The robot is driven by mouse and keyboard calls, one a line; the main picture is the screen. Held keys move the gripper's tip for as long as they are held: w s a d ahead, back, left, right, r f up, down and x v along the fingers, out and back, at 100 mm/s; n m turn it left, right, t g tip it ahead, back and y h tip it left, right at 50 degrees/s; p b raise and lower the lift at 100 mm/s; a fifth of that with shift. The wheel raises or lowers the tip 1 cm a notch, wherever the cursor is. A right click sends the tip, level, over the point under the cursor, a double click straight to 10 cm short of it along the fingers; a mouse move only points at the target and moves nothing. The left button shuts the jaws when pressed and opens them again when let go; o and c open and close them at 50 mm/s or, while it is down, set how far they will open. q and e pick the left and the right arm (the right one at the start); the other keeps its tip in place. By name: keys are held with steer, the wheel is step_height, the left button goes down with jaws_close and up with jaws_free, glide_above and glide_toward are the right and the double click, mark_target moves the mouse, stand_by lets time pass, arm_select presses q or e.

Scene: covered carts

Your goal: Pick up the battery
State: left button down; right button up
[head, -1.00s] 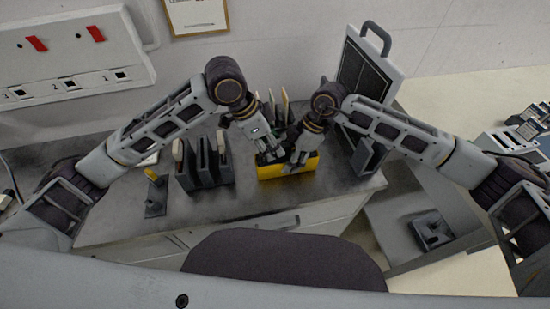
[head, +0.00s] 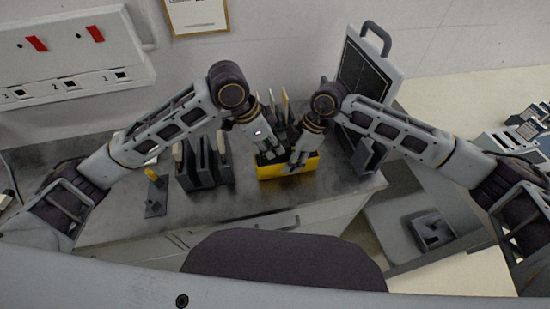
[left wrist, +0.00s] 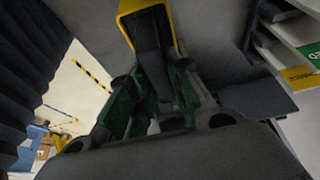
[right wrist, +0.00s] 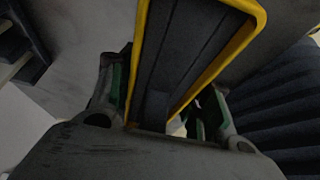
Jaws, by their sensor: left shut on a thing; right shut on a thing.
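The battery (head: 287,171) is a yellow-edged block with a dark top, at the front middle of the grey bench. My left gripper (head: 268,155) is at its left end and my right gripper (head: 297,162) at its right part; both are shut on it. In the left wrist view the dark, yellow-rimmed battery (left wrist: 149,42) runs between the green-lined fingers. The right wrist view shows it (right wrist: 193,45) between the right fingers too. I cannot tell whether its underside touches the bench.
Dark upright holders (head: 203,163) and a small stand with a yellow top (head: 155,190) are left of the battery. Upright slabs (head: 285,105) stand behind it. A grey panel with a handle (head: 370,65) stands at right. A dark chair back (head: 280,262) is in front.

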arm_select(q)
steer(key=shift+r, duration=0.15)
stand_by(0.6)
steer(key=shift+r, duration=0.7)
steer(key=shift+s+a+f+t+h, duration=0.15)
steer(key=shift+s+a+h, duration=0.05)
steer(key=shift+a+h, duration=0.3)
steer(key=shift+s+a+f+t+h, duration=0.15)
steer(key=shift+a+f+t+h, duration=0.05)
steer(key=shift+a+h, duration=0.25)
steer(key=shift+s+a+f+t+h, duration=0.2)
steer(key=shift+a+h, duration=0.2)
steer(key=shift+h, duration=0.15)
steer(key=a+r, duration=0.3)
steer(key=r, duration=0.8)
steer(key=s+a, duration=0.4)
steer(key=a, duration=0.6)
steer(key=shift+a, duration=0.25)
steer(key=shift+s+a, duration=0.25)
steer(key=shift+a, duration=0.3)
steer(key=shift+s+a, duration=0.1)
steer(key=shift+a, duration=0.2)
steer(key=shift+s+a, duration=0.1)
steer(key=shift+a, duration=0.2)
